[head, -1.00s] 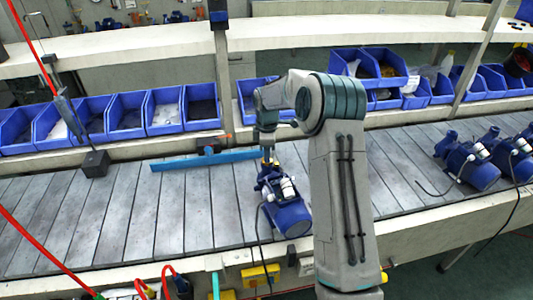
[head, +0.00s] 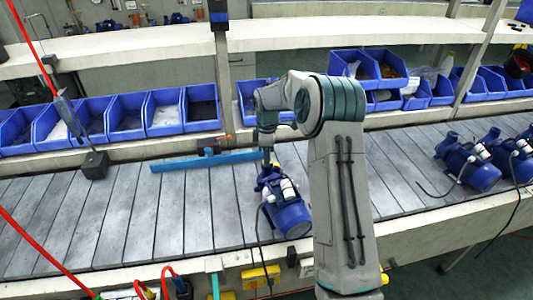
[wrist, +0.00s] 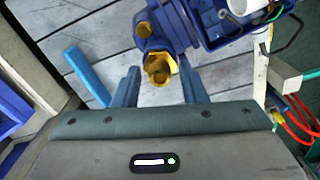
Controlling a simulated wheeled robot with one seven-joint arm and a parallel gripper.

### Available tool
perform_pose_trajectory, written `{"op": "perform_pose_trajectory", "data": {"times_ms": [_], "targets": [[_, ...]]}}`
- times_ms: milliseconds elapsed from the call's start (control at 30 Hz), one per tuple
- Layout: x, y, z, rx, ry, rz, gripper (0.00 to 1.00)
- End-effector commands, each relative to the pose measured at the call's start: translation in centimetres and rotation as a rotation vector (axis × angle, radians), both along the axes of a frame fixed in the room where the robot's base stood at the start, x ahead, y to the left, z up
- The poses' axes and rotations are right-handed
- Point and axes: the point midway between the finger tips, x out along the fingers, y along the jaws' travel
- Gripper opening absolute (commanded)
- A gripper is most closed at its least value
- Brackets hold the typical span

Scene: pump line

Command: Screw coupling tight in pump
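The blue pump (head: 287,212) lies on the slatted conveyor in front of my arm, and its upper end is under my gripper (head: 267,160). In the wrist view the pump (wrist: 215,22) fills the top. The brass coupling (wrist: 158,70) is at the pump's near end, its hex facing the camera. My gripper (wrist: 160,78) has its two blue-grey fingers apart, one on each side of the coupling, with visible gaps between. The coupling's thread is hidden.
A blue bar (head: 205,160) lies across the conveyor left of the pump. More blue pumps (head: 472,165) stand at the right. Blue bins (head: 125,115) line the back. A black cable hangs from the pump over the front edge.

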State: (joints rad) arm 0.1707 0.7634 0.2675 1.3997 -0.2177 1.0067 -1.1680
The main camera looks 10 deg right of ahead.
Motion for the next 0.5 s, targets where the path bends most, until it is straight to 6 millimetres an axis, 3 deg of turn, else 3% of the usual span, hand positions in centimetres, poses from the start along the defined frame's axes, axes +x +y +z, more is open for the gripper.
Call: {"op": "perform_pose_trajectory", "data": {"times_ms": [200, 500], "targets": [[-0.01, -0.02, 0.04, 0.000, 0.000, 0.151, 0.38], [0.00, -0.01, 0.03, 0.000, 0.000, 0.169, 0.38]]}}
